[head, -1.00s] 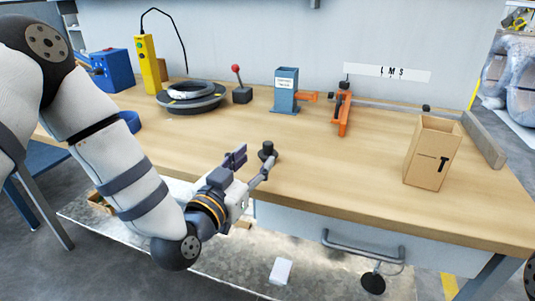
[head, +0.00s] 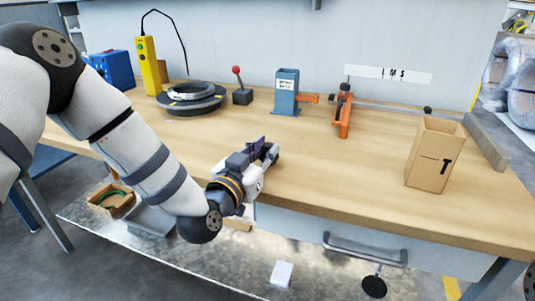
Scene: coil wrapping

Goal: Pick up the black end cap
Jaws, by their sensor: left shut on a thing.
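My left gripper (head: 261,152) is over the front edge area of the wooden workbench, left of the picture's middle. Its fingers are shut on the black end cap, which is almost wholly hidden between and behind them. Only small dark parts show there, so I cannot tell how the cap sits in the fingers or whether it still touches the bench top. My right gripper is not in view.
The workbench (head: 335,180) is clear right of the gripper, up to an open cardboard box (head: 428,158). Behind stand a turntable with a coil (head: 190,98), a red-knobbed lever (head: 241,94), a blue dispenser (head: 286,92) and an orange clamp (head: 343,112).

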